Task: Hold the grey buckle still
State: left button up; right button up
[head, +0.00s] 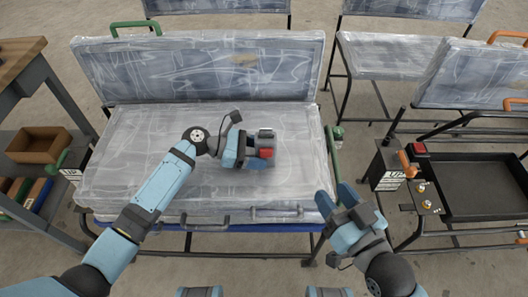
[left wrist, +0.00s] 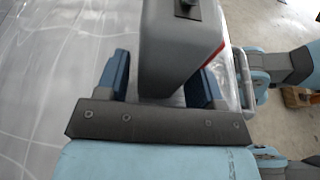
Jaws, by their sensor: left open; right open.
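The grey buckle (head: 265,137), with a red part on its front, is over the middle of the plastic-covered seat. My left gripper (head: 247,163) is at the buckle with its jaws open. In the left wrist view the grey buckle (left wrist: 178,55) stands between the two blue fingers, with a red strip along its right edge. I cannot tell whether either finger touches it. My right gripper (head: 336,199) is open and empty, off the seat's front right corner.
The covered seat (head: 130,150) has a raised back behind it and grey handles along its front edge. A green lever (head: 332,155) stands at its right. A control box (head: 386,165) and black tray (head: 470,190) are further right. A wooden bench with bins is at left.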

pick_arm(q)
jog(key=shift+d+f, duration=0.1)
jog(key=shift+d, duration=0.25)
pick_arm(e)
jog(key=shift+d+f+h, duration=0.1)
jog(key=shift+f+h, duration=0.2)
pick_arm(q)
jog(key=c, duration=0.9)
pick_arm(e)
grip_shut()
dwell(1.6)
